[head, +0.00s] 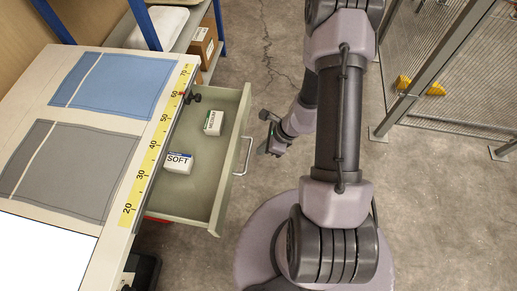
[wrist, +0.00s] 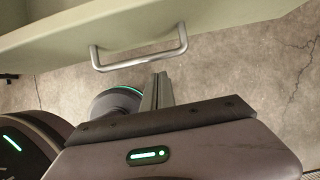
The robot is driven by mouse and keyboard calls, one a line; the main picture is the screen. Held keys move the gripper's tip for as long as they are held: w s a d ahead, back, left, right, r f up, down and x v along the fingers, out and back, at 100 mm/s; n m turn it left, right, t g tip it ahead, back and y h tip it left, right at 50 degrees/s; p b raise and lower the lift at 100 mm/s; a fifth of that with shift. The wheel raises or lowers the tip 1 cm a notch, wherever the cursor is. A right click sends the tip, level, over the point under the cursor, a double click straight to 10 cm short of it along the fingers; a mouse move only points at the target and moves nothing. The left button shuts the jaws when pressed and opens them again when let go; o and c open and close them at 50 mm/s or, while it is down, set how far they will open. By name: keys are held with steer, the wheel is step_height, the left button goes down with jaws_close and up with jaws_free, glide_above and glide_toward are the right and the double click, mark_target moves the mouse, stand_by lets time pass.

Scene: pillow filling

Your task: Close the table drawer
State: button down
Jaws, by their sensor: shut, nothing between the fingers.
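The table drawer (head: 222,165) is pulled open from the table's right side in the head view. It is pale green and holds a white SOFT box (head: 178,163) and a MEDIUM box (head: 213,122). Its metal handle (head: 244,156) is on the outer front face. In the wrist view the drawer front (wrist: 150,22) spans the top, with the handle (wrist: 140,58) below it. My gripper (head: 270,132) is to the right of the drawer, apart from the handle. In the wrist view the shut gripper fingers (wrist: 163,88) point toward the handle with a gap between.
The table (head: 100,45) carries blue and grey fabric pieces and a yellow ruler (head: 152,150). A shelf with a cardboard box (head: 203,45) stands behind it. A wire mesh fence (head: 440,60) is at the right. Bare concrete floor lies between.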

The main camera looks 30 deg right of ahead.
steer(key=shift+w+a+r, duration=0.15)
steer(key=shift+w+a, duration=0.2)
steer(key=shift+a, duration=0.2)
steer(key=shift+w+a, duration=0.1)
steer(key=p, duration=0.4)
glide_above(186, 144)
steer(key=shift+s+r, duration=0.1)
steer(key=shift+s, duration=0.15)
steer(key=shift+w+r, duration=0.1)
steer(key=shift+w, duration=0.05)
